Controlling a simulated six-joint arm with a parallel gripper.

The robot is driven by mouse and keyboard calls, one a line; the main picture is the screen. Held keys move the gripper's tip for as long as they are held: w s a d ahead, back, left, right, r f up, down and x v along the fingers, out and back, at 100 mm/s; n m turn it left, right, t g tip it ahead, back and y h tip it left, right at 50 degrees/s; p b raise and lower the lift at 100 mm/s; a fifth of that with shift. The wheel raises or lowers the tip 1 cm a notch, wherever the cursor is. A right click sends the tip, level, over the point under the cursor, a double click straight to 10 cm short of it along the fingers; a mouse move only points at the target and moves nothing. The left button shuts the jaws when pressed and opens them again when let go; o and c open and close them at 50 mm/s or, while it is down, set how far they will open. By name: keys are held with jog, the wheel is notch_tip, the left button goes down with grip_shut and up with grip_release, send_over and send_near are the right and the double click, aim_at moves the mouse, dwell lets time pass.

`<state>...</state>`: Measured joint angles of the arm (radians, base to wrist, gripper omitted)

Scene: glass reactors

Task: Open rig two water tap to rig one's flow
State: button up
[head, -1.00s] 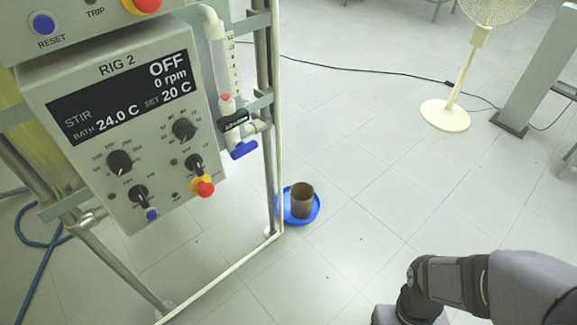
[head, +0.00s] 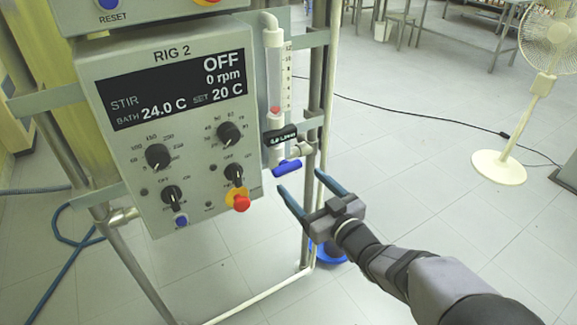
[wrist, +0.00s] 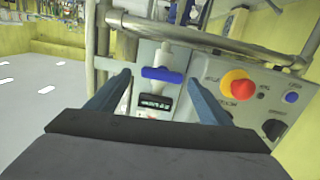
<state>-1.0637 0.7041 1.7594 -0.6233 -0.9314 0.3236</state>
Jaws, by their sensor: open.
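The water tap of rig two is a blue handle (head: 287,168) at the foot of a clear flow tube (head: 274,75) with a scale and a red float near its bottom. It sits right of the RIG 2 panel (head: 170,120). The handle also shows in the wrist view (wrist: 162,75), lying crosswise between my fingers. My gripper (head: 299,193) is open and empty, just below and right of the handle, apart from it. In the wrist view its two fingers (wrist: 160,92) stand either side of the tap.
A red emergency knob (head: 241,203) juts from the panel, left of my gripper. A metal frame post (head: 312,110) stands right behind the tap. A blue dish (head: 330,250) is on the floor below. A fan (head: 500,165) stands far right.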

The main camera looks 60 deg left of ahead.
aim_at(290, 168)
jog(key=shift+y, duration=0.3)
jog(key=shift+s+a+r, duration=0.1)
jog(key=shift+a+r, duration=0.15)
jog(key=shift+a, duration=0.95)
jog(key=shift+s+a+r, duration=0.1)
jog(key=shift+a+r, duration=0.1)
jog(key=shift+a, duration=1.05)
jog(key=shift+s+a+r, duration=0.1)
jog(key=shift+a+r, duration=0.15)
jog(key=shift+a, duration=0.95)
jog(key=c, duration=0.8)
